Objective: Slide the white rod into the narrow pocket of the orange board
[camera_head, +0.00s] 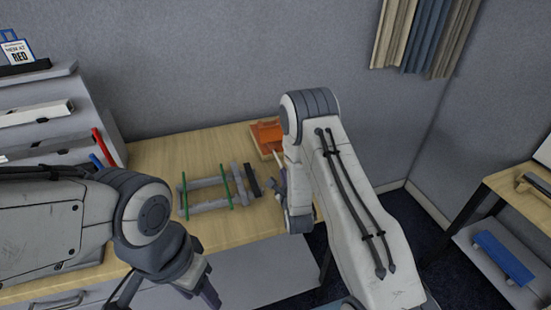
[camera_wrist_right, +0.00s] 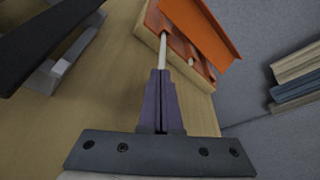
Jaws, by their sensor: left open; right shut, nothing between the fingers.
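The orange board (camera_head: 266,133) lies at the back right of the table, with a pale wooden edge. In the right wrist view the board (camera_wrist_right: 207,28) is at the top. The white rod (camera_wrist_right: 163,50) runs from the board toward my right fingertips; its far end meets the board, and I cannot tell how deep it sits. The rod (camera_head: 279,157) also shows small in the head view. My right gripper (camera_wrist_right: 160,72) is shut and empty, its tips just at the rod's near end. My left gripper (camera_head: 207,295) is open, low at the table's front.
A grey frame with green rods (camera_head: 208,190) stands mid-table, and a black bar (camera_head: 252,181) is just right of it. A grey stepped rack (camera_head: 50,110) stands at the left. A side table (camera_head: 510,190) is at the right. Bare wood lies behind the frame.

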